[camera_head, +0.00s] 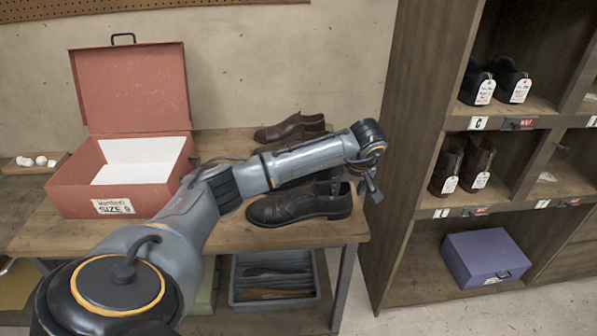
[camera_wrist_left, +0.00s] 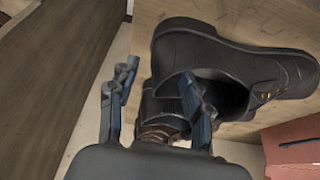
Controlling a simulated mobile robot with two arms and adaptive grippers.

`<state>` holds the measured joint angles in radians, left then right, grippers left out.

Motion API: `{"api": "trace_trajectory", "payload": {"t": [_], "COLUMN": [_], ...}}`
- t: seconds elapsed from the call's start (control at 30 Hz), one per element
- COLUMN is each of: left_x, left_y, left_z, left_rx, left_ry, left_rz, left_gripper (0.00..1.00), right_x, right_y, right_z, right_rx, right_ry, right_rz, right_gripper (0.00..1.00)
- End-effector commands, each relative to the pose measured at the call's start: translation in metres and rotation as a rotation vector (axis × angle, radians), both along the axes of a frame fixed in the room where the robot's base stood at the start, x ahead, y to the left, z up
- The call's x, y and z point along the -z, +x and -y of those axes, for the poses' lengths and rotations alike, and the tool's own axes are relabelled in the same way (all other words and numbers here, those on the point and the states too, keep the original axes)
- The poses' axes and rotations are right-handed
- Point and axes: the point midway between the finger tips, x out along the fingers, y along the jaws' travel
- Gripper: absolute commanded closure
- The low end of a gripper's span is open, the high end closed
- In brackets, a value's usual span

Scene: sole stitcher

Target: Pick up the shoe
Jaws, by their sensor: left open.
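A black lace-up shoe (camera_head: 300,205) lies on the front of the wooden table, toe to the left and heel to the right. Part of another dark shoe (camera_head: 325,178) shows behind it, mostly hidden by my left arm. A brown shoe (camera_head: 290,128) lies farther back. My left gripper (camera_head: 370,183) is open and empty, just right of and above the black shoe's heel. In the left wrist view the left gripper's (camera_wrist_left: 158,88) fingers are spread; one overlaps the opening of a black shoe (camera_wrist_left: 235,55). Contact cannot be told. My right gripper is not in view.
An open red box (camera_head: 115,180) labelled size 9 stands left on the table (camera_head: 245,238). A wooden shelf (camera_head: 410,130) with shoes and a purple box (camera_head: 485,258) stands at the right. A grey bin (camera_head: 275,300) sits below the table.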

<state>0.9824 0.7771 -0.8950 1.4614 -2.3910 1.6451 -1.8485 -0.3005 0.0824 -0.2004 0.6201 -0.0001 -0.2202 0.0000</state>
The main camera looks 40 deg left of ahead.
Motion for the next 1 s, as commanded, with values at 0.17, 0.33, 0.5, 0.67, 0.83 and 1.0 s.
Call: {"api": "trace_trajectory", "payload": {"t": [0.17,0.33,0.5,0.67,0.83,1.0], "left_x": [0.0067,0.0065,0.0063,0.0063,0.0053,0.0028], "left_y": [0.002,0.002,0.0019,0.0017,0.002,0.0024], "left_z": [-0.0016,-0.0017,-0.0018,-0.002,-0.0025,-0.0025], "left_rx": [0.002,0.002,0.0,0.0,0.0,0.0], "left_ry": [-0.001,-0.001,-0.001,0.0,0.001,0.002], "left_rz": [0.001,0.001,0.001,0.0,0.001,0.003], "left_gripper": [0.51,0.57,0.92,1.0,1.0,1.0], "right_x": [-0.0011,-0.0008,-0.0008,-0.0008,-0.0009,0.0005], "right_y": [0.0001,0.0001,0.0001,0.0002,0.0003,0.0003], "right_z": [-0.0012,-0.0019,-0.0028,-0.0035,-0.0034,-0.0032], "right_rx": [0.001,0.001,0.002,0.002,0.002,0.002], "right_ry": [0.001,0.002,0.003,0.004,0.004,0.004], "right_rz": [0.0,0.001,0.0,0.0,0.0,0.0], "right_gripper": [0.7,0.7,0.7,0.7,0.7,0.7]}}
